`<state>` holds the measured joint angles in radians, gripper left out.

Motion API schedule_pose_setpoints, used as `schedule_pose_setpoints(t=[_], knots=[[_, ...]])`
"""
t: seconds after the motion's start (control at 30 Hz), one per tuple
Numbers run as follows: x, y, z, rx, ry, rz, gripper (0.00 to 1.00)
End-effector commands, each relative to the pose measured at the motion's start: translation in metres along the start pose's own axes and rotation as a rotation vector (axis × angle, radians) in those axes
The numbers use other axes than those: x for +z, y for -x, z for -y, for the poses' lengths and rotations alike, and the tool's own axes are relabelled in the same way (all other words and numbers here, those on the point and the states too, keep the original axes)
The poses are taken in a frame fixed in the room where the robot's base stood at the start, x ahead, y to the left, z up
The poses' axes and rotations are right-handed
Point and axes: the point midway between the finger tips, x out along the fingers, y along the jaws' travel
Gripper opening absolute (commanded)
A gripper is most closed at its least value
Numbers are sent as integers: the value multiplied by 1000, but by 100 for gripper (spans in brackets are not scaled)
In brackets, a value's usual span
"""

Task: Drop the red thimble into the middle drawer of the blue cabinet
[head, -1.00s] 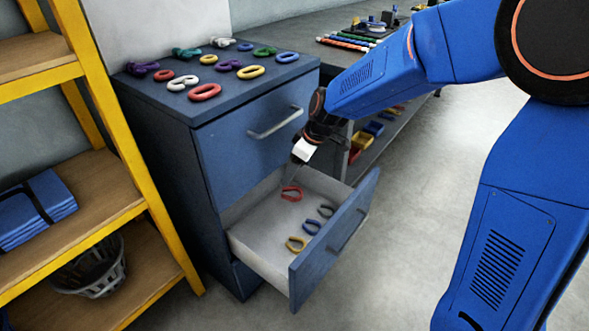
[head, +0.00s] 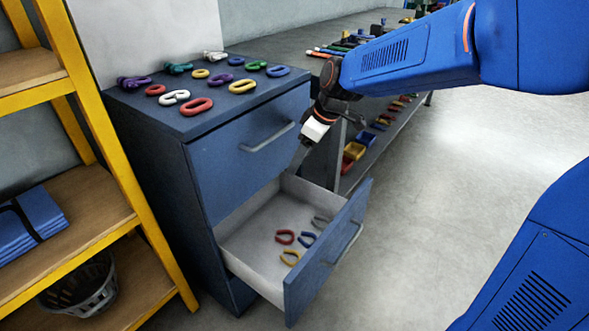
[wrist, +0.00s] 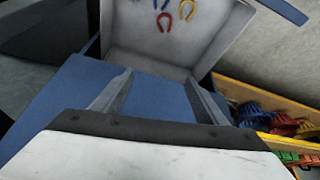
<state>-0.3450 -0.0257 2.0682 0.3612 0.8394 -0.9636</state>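The blue cabinet (head: 195,145) stands left of centre with its middle drawer (head: 250,245) pulled out. The red thimble (head: 285,237), a small horseshoe-shaped ring, lies on the drawer floor beside a blue thimble (head: 307,239) and a yellow thimble (head: 290,257). The red thimble also shows in the wrist view (wrist: 164,21). My gripper (head: 297,160) is above the back part of the drawer, near the upper drawer's front, clear of the thimbles. In the wrist view its two fingers (wrist: 156,80) are apart with nothing between them.
Several coloured thimbles, including a larger red one (head: 196,106), lie on the cabinet top. A yellow shelf unit (head: 125,160) stands left. A workbench (head: 300,48) with bins below runs behind my arm. The floor right is clear.

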Motion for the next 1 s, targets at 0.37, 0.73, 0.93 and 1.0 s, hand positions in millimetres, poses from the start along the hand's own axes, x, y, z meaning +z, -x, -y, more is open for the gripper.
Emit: schedule_pose_setpoints(t=[0.37,0.73,0.93,1.0], knots=[[0,51,0,2,1,-1,66],[1,56,0,1,-2,1,66],[30,75,7,35,-82,7,66],[50,86,12,58,-140,11,66]])
